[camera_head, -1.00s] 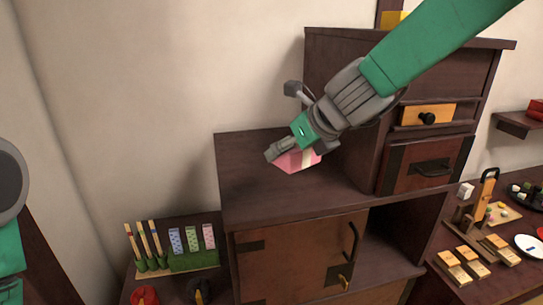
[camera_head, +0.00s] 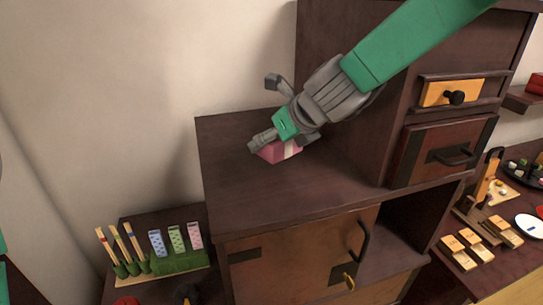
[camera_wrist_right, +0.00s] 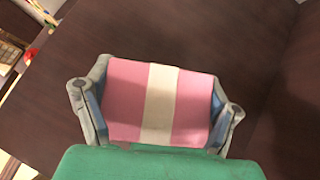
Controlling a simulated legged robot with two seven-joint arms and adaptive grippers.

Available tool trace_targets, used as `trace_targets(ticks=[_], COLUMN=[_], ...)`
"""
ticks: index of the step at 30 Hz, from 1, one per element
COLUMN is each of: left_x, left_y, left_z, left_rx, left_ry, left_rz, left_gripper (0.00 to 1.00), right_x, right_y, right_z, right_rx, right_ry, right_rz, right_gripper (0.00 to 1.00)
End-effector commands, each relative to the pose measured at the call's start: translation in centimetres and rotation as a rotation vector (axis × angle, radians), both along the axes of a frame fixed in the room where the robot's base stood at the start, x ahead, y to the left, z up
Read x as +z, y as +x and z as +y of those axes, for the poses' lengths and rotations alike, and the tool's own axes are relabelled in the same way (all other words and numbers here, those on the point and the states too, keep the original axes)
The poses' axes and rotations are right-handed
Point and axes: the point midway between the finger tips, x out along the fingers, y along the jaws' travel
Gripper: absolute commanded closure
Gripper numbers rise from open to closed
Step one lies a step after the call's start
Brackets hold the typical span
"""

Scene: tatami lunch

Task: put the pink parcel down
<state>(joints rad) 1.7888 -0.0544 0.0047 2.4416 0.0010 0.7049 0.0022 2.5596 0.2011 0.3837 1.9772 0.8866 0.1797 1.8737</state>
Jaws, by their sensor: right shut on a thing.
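The pink parcel (camera_head: 281,151) has a white band. It is at the top of the dark wooden cabinet (camera_head: 310,190), towards its back left. My right gripper (camera_head: 270,145) reaches down from the upper right and is shut on the parcel. In the right wrist view the parcel (camera_wrist_right: 158,103) sits between the two fingers (camera_wrist_right: 156,110), with the dark wood surface behind it. I cannot tell whether the parcel touches the cabinet top. A sliver of green at the far left edge of the head view may be part of my left arm; its gripper is not in view.
A taller drawer section (camera_head: 455,95) stands on the right of the cabinet top. The cabinet top is bare in front of the parcel. A low shelf at left holds a green rack (camera_head: 180,261) with patterned pieces. A table at right carries wooden blocks (camera_head: 468,250) and a white plate (camera_head: 530,226).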

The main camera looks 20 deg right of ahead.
Motion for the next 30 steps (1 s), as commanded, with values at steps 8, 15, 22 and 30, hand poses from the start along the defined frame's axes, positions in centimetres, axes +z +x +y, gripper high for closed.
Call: trace_targets(ticks=[8,15,22,30], left_x=[-0.7,-0.7,-0.7,-0.7], left_y=[0.1,0.1,0.1,0.1], left_z=[0.0,0.0,0.0,0.0], left_rx=[0.000,0.000,0.000,0.000], left_ry=[0.000,0.000,0.000,0.000], left_rz=[-0.002,-0.002,-0.002,-0.002], left_gripper=[0.32,0.32,0.32,0.32], right_x=[-3.5,-3.8,-3.9,-3.6], right_y=[0.1,0.0,0.1,0.0], right_z=[0.0,0.0,0.0,0.0], right_rx=[-0.001,0.000,-0.001,-0.001], right_ry=[0.001,0.001,0.001,0.000], right_rz=[0.001,-0.002,-0.001,-0.002], right_gripper=[0.55,0.55,0.00,0.00])
